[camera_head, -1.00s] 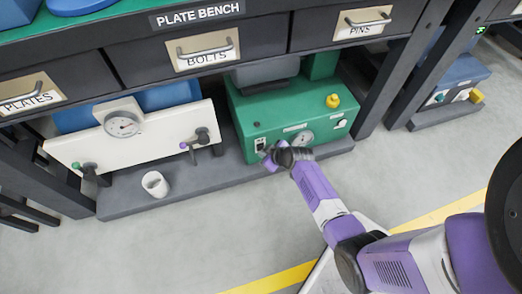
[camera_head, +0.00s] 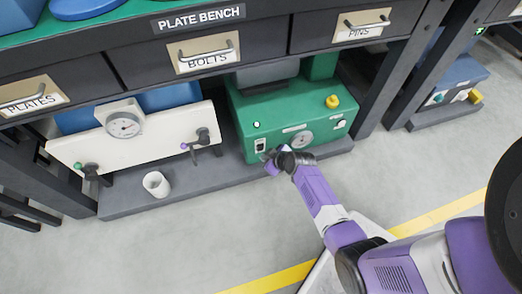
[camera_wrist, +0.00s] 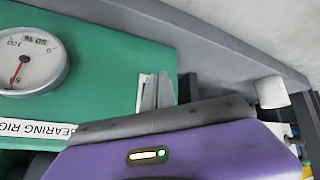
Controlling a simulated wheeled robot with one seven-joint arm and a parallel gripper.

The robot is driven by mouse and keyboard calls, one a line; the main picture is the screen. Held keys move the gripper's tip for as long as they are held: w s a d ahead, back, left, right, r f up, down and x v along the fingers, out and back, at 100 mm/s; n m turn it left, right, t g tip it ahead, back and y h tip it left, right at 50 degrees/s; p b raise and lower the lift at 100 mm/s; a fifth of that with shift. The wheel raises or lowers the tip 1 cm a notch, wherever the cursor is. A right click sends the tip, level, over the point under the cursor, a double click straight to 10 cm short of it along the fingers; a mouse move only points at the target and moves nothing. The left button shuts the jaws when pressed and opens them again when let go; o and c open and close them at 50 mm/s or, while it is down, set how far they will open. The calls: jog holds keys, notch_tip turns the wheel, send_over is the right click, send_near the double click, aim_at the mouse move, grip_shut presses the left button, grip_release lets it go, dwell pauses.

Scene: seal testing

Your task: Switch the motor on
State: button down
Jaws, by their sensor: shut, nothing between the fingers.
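The green machine (camera_head: 285,105) stands on the low grey shelf under the bench; its label reads in part "BEARING RIG" in the wrist view, upside down. A white switch plate with a dark rocker (camera_head: 260,145) is at the lower left of its front. My gripper (camera_head: 268,160) is just below and in front of this plate, shut and empty. In the wrist view its fingertips (camera_wrist: 158,92) overlap the plate (camera_wrist: 146,84), hiding most of it. I cannot tell whether they touch it, nor the rocker's position.
A dial gauge (camera_head: 302,139), a yellow knob (camera_head: 332,101) and a pale button (camera_head: 341,123) are also on the green machine. To its left stand a white panel with a gauge (camera_head: 123,125) and a white cup (camera_head: 156,184). The floor in front is clear.

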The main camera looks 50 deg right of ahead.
jog(key=shift+s+a+r+p, duration=0.15)
jog(key=shift+s+a+p, duration=0.45)
jog(key=shift+s, duration=0.4)
jog(key=shift+s+a+r+p, duration=0.15)
jog(key=shift+s+a+p, duration=0.25)
jog(key=shift+s+a, duration=0.5)
jog(key=shift+s+d, duration=0.1)
jog(key=shift+d, duration=0.05)
